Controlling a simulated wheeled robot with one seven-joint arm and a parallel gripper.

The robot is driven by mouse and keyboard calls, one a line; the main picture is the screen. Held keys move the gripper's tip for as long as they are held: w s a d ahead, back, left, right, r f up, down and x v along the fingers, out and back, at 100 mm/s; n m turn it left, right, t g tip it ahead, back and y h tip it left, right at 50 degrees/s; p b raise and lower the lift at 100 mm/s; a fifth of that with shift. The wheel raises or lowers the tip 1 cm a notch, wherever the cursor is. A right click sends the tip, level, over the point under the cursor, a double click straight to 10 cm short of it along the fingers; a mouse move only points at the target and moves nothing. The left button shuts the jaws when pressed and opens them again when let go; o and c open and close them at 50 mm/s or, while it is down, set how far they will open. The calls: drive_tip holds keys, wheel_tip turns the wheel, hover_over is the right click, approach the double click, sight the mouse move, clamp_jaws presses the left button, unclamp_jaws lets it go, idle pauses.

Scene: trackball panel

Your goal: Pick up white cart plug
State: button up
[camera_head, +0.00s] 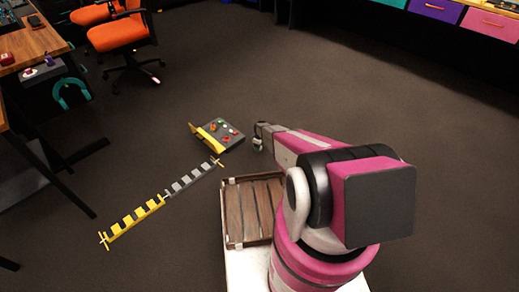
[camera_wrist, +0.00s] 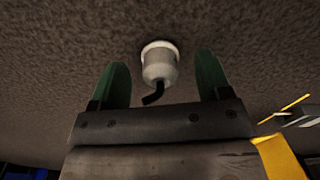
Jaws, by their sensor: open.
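The white cart plug (camera_wrist: 160,64) shows in the wrist view as a pale grey-white cylinder with a brighter white rim. A short black bent cable comes from its lower end. It lies between the two green fingertips of my gripper (camera_wrist: 160,75), with gaps on both sides, so the gripper is open and not touching it. Brown carpet lies behind the plug. In the head view my gripper (camera_head: 259,138) is low over the floor, right of the button panel; I cannot make out the plug there.
The grey panel (camera_head: 220,135) with coloured buttons and a yellow edge lies close left of my gripper. A wooden slatted tray (camera_head: 231,207) is nearer. A yellow and grey toothed strip (camera_head: 130,221) lies left. An orange chair (camera_head: 118,33) stands far left. Floor to the right is clear.

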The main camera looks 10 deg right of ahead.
drive_tip(key=shift+f, duration=0.5)
drive_tip(key=c, duration=1)
drive_tip(key=shift+r, duration=0.15)
